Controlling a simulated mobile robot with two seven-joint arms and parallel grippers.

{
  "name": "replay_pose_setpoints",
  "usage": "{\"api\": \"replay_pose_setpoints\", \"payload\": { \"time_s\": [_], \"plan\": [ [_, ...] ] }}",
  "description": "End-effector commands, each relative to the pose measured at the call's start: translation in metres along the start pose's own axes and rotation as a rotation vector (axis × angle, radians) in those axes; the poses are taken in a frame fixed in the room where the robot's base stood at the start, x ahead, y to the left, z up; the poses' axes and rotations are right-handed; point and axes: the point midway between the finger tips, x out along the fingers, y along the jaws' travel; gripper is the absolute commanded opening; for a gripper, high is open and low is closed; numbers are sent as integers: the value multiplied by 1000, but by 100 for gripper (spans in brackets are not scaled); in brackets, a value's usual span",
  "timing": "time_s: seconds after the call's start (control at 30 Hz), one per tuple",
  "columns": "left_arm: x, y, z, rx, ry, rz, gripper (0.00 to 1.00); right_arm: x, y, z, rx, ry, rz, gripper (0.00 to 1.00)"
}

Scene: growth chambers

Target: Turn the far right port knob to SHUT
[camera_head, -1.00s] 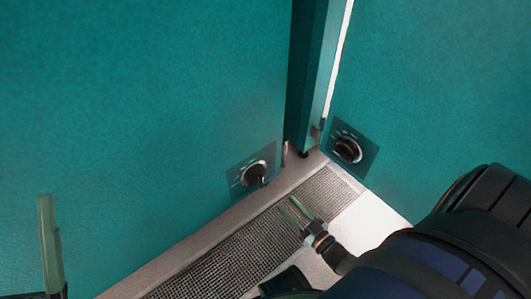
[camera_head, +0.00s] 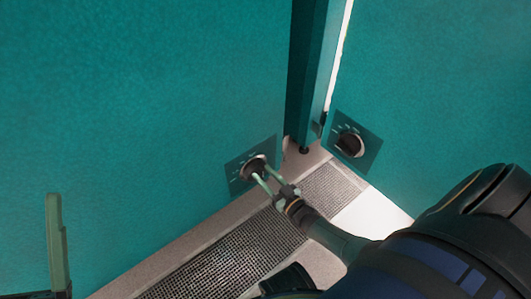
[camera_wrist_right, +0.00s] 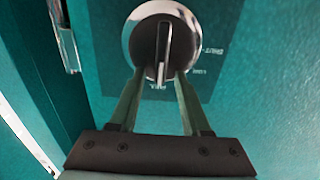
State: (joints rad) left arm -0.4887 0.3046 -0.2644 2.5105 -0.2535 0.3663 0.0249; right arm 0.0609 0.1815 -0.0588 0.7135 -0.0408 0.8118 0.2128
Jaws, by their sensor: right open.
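A round knob (camera_head: 254,167) with a silver rim and dark centre sits on a dark plate low on the left teal wall. My right gripper (camera_head: 262,174) is open, its two green fingers reaching to this knob's face. In the right wrist view the knob (camera_wrist_right: 143,36) has an upright dark grip bar (camera_wrist_right: 162,48), with the fingertips (camera_wrist_right: 160,77) on either side of its lower end. Contact is unclear. SHUT, LOW and FULL labels show on the plate (camera_wrist_right: 208,62); the bar's lower end lies near FULL. One finger of my left gripper (camera_head: 56,245) shows at far left.
A second knob (camera_head: 350,145) sits on the right teal wall, beyond the corner post (camera_head: 312,75). A metal mesh grille (camera_head: 225,262) runs along the foot of the left wall, with a pale ledge (camera_head: 165,262) between them.

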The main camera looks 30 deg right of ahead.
Motion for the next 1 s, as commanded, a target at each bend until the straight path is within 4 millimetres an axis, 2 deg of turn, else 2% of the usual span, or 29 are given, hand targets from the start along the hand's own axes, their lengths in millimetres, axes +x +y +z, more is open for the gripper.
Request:
{"api": "replay_pose_setpoints", "payload": {
  "time_s": [0.1,0.53,1.0],
  "plan": [
    [0,0,0,-1,0,0,74,0,0,0,0,0,0,48],
    [0,0,0,-2,-1,-1,74,-1,0,0,0,0,0,0],
    [0,0,0,-2,-2,-1,74,-1,0,0,-4,0,0,0]
  ]
}}
